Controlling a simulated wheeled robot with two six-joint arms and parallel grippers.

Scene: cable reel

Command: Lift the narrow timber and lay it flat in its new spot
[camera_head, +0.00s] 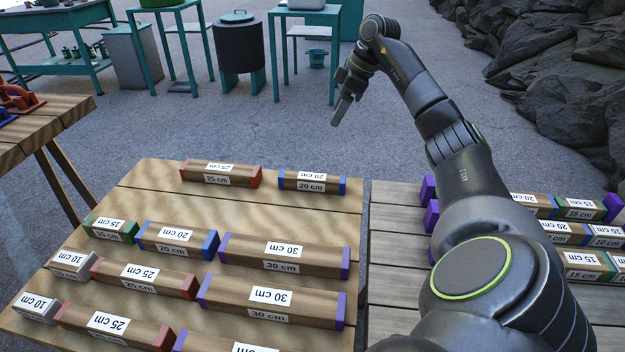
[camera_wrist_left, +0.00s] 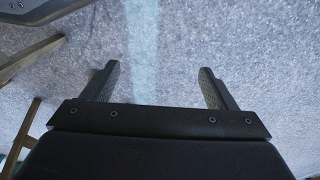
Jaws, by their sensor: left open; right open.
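Several labelled timber blocks lie flat on the near wooden table (camera_head: 150,193). They include a red-ended 25 cm timber (camera_head: 221,174), a blue-ended 20 cm timber (camera_head: 312,182), a purple-ended 30 cm timber (camera_head: 284,256) and a white-ended 10 cm timber (camera_head: 72,264). I cannot tell which one is the narrow timber. My right gripper (camera_head: 343,108) is open and empty, raised beyond the table's far edge. My left gripper (camera_wrist_left: 158,70) is open and empty in the left wrist view, over bare ground; it is outside the head view.
A slatted table (camera_head: 395,255) at right holds more labelled timbers (camera_head: 578,208), partly hidden behind my right arm. Another wooden table (camera_head: 45,125) is at left. Teal stands (camera_head: 275,60) and a dark bin (camera_head: 239,48) stand behind. Dark rocks (camera_head: 570,70) line the right.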

